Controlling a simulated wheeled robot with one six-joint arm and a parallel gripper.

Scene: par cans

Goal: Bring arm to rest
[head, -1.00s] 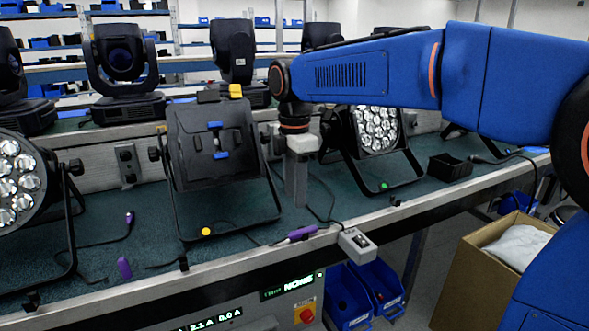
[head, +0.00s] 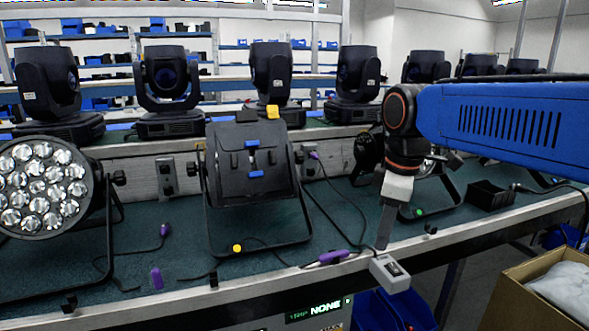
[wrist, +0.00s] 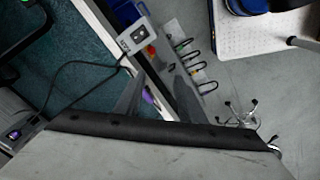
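My gripper (head: 384,228) hangs tip-down from my blue arm (head: 505,120), over the front part of the bench. Its narrow grey finger end is just above and behind the small grey switch box (head: 391,272) in the picture; whether it touches anything is unclear. No held object shows. I cannot make out a gap between the fingers. In the wrist view, a grey finger (wrist: 130,97) shows beyond a large pale surface, and the switch box (wrist: 133,36) lies above it.
A tilted black par can (head: 250,165) stands left of my gripper; another, with its lens array (head: 42,188) showing, is farther left. Moving heads line the back shelf. A black tray (head: 490,195) lies right. A cardboard box (head: 520,293) stands in front of the bench.

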